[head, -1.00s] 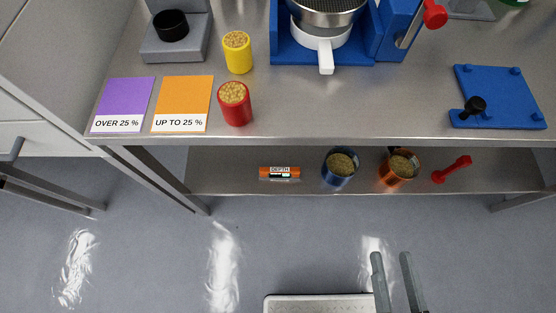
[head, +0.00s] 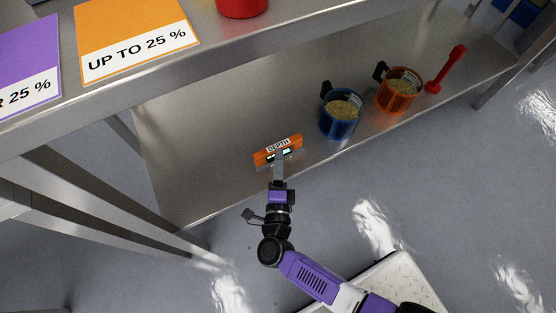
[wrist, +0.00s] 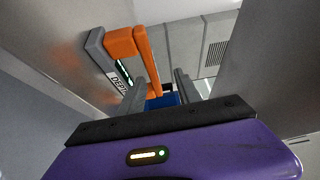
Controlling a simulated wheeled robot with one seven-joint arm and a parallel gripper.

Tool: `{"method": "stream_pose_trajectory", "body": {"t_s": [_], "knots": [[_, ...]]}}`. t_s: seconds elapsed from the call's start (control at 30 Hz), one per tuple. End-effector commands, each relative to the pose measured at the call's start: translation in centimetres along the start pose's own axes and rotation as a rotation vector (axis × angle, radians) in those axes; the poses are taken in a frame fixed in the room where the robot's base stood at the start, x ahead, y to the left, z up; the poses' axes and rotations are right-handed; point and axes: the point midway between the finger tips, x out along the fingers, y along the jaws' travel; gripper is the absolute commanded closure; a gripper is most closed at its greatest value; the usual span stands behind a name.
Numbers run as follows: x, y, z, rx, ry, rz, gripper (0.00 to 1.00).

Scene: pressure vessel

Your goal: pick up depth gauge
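The depth gauge (head: 278,149) is an orange bar with a white DEPTH label and a small display, lying on the lower shelf near its front edge. My gripper (head: 279,164) reaches over the shelf's front edge, right at the gauge's front side. In the wrist view, the gauge (wrist: 124,43) shows at upper left with grey and orange parts. There my gripper (wrist: 160,92) has its two grey fingers apart, with an orange part of the gauge reaching toward the gap between them. I cannot tell whether the fingers touch it.
A table leg (head: 110,200) is at left.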

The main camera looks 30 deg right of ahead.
Motion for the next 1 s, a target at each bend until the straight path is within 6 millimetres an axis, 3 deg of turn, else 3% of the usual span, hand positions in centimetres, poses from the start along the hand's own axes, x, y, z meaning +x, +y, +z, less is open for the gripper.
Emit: {"method": "stream_pose_trajectory", "body": {"t_s": [0.03,0.13,0.47,0.73,1.0], "knots": [[0.5,1.0,0.4,0.014,0.011,0.003,0.60],[1.1,1.4,0.6,0.029,0.027,0.010,0.60],[4.2,1.5,0.5,0.034,0.033,0.011,0.60],[7.9,1.5,0.5,0.033,0.032,0.010,0.60],[8.9,1.4,0.5,0.032,0.030,0.012,0.60]]}}
